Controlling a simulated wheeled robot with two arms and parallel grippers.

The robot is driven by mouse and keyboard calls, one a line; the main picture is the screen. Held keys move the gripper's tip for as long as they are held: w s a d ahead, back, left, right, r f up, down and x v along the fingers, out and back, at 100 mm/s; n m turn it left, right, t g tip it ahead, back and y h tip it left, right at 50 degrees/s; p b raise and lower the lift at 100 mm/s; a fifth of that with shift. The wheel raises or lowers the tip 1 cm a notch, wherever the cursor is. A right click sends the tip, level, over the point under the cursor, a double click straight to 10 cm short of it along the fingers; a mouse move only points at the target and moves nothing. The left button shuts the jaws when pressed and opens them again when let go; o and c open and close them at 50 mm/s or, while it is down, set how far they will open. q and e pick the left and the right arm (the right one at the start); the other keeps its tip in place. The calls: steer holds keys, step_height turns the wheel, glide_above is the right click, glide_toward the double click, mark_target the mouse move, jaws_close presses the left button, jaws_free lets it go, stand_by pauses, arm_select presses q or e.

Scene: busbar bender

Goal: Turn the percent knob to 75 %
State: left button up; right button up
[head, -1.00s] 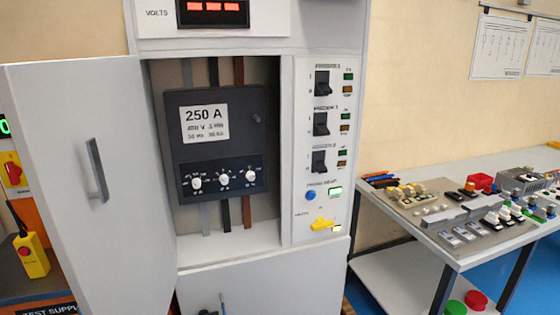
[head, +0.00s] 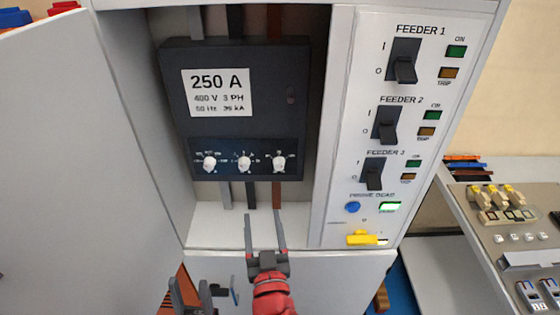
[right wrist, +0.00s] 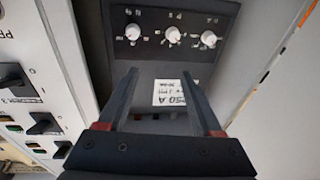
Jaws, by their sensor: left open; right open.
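The dark breaker (head: 285,90) sits inside the open cabinet with a "250 A" label. Its lower panel carries three white knobs: left (head: 209,163), middle (head: 244,164) and right (head: 279,164). Their scale marks are too small to read, so I cannot tell which is the percent knob. The knobs also show along the top of the right wrist view (right wrist: 172,35). My right gripper (head: 265,217) is open and empty, below the knobs and apart from them; its fingers (right wrist: 159,72) point toward the breaker. My left gripper (head: 190,285) is open, low at the lower left.
The open cabinet door (head: 75,160) fills the left side. The feeder panel (head: 350,130) with black switches, a blue button (head: 353,207) and a yellow handle (head: 362,239) stands right of the opening. A table (head: 455,200) with parts is further right.

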steer(key=d+m+g+h, duration=0.1)
steer(key=d+m+h, duration=0.2)
steer(key=d, duration=0.1)
steer(key=p, duration=0.4)
glide_toward(279, 168)
steer(key=w, duration=0.7)
steer(key=shift+w+r, duration=0.1)
steer(key=shift+r, duration=0.15)
steer(key=shift+w, duration=0.6)
jaws_close()
